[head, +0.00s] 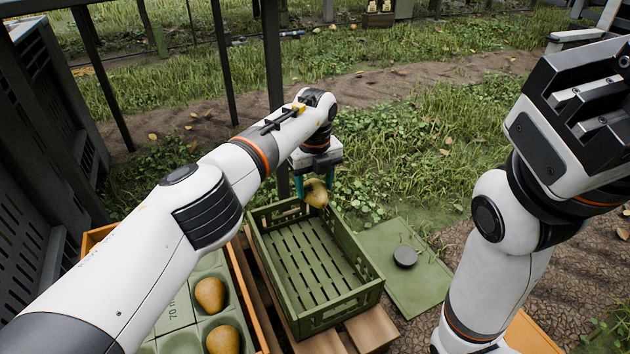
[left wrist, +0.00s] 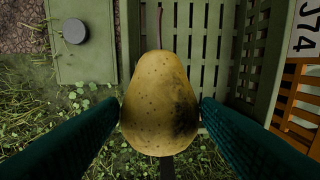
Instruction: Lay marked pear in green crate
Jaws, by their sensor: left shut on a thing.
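A yellow pear (head: 316,193) with a dark blotch on its side is held by my left gripper (head: 314,184) above the far end of the green crate (head: 358,297). In the left wrist view the pear (left wrist: 160,104) sits between the two teal fingers, its stem pointing to the top of the picture, its dark mark on the right side. The green crate (left wrist: 208,75) lies below it, with an empty slatted floor. My right gripper (head: 594,95) is raised at the right, away from the crate; its jaw gap is unclear.
An orange crate with a green tray (head: 175,312) holding pears (head: 210,294) stands left of the green crate. A green lid-like panel (head: 425,290) with a dark round knob (head: 405,257) lies on the ground to the right. A dark post (head: 273,90) stands behind the left gripper.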

